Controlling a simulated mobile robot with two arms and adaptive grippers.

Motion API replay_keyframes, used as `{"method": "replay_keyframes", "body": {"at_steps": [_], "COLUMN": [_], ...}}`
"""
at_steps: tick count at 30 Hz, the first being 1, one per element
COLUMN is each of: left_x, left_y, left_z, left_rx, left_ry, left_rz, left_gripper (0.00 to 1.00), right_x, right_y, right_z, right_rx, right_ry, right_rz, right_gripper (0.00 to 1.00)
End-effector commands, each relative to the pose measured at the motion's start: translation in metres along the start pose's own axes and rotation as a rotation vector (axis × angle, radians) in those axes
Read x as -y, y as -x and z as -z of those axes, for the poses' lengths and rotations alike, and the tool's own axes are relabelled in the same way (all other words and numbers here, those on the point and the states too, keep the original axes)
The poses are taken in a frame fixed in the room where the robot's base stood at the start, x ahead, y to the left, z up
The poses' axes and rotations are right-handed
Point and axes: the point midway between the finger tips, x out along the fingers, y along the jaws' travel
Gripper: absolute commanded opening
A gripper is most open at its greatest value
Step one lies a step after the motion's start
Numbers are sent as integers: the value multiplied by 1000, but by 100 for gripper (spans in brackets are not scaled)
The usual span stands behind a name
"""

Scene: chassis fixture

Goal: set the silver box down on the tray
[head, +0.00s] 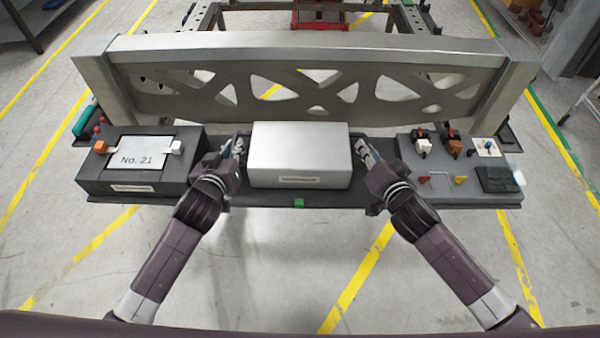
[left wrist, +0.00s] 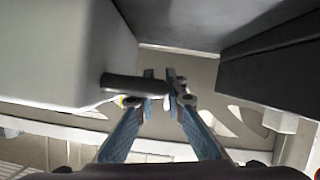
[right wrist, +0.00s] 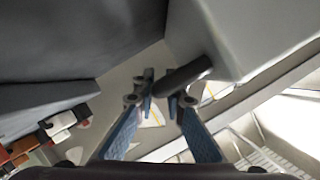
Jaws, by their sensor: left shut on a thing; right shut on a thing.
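The silver box (head: 300,150) is level over the middle of the dark tray (head: 270,201). Whether its underside touches the tray cannot be told. My left gripper (head: 238,147) is at the box's left side, shut on a dark handle bar (left wrist: 135,86) that sticks out from the box. My right gripper (head: 362,149) is at the right side, shut on the matching dark bar (right wrist: 183,76). The box's wall also shows in the left wrist view (left wrist: 55,55) and the right wrist view (right wrist: 255,35). A green mark (head: 299,202) is on the tray's front edge.
A dark block labelled No. 21 (head: 130,187) stands close left of my left gripper. A grey panel with switches and small parts (head: 440,185) stands to the right. A tall metal beam with cutouts (head: 300,47) stands close behind the box. The floor in front is clear.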

Motion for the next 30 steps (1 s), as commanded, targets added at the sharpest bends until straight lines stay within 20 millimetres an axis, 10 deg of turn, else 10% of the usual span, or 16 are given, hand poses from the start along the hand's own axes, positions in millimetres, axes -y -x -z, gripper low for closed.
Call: {"method": "replay_keyframes", "body": {"at_steps": [3,8,19,30], "left_x": [3,3,2,2], "left_y": [-3,-2,2,67], "left_z": [-4,-5,-6,-6], "left_rx": [-7,0,1,2], "left_ry": [-1,-1,0,1], "left_rz": [3,4,1,1], "left_gripper": [0,27,28,28], "right_x": [-5,-5,-3,-3], "right_y": [-3,-2,-2,-2], "right_z": [-2,-3,-4,-4], "right_rx": [-7,-1,0,0], "right_ry": [2,1,0,0], "right_rz": [0,-4,-1,0], "right_gripper": [0,27,28,28]}}
